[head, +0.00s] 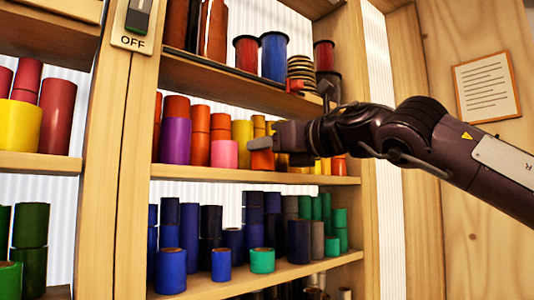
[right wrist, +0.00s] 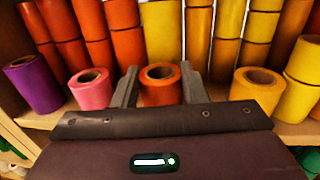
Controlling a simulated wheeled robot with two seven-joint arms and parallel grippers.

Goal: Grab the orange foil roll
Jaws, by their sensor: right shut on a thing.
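The orange foil roll (right wrist: 162,90) stands between the two fingers of my right gripper (right wrist: 160,88) in the right wrist view, with its open core facing up. The fingers are shut on its sides. In the head view the right gripper (head: 272,144) reaches into the middle shelf from the right, and a part of the orange roll (head: 262,160) shows below it. The rest of the roll is hidden by the gripper. My left gripper is not in view.
A pink roll (right wrist: 91,88) stands just left of the gripper, and a yellow-orange roll (right wrist: 257,88) stands to the right. Stacked orange rolls (right wrist: 128,48) and yellow rolls stand close behind. A shelf board (head: 290,84) is above, and wooden uprights (head: 136,140) flank the bay.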

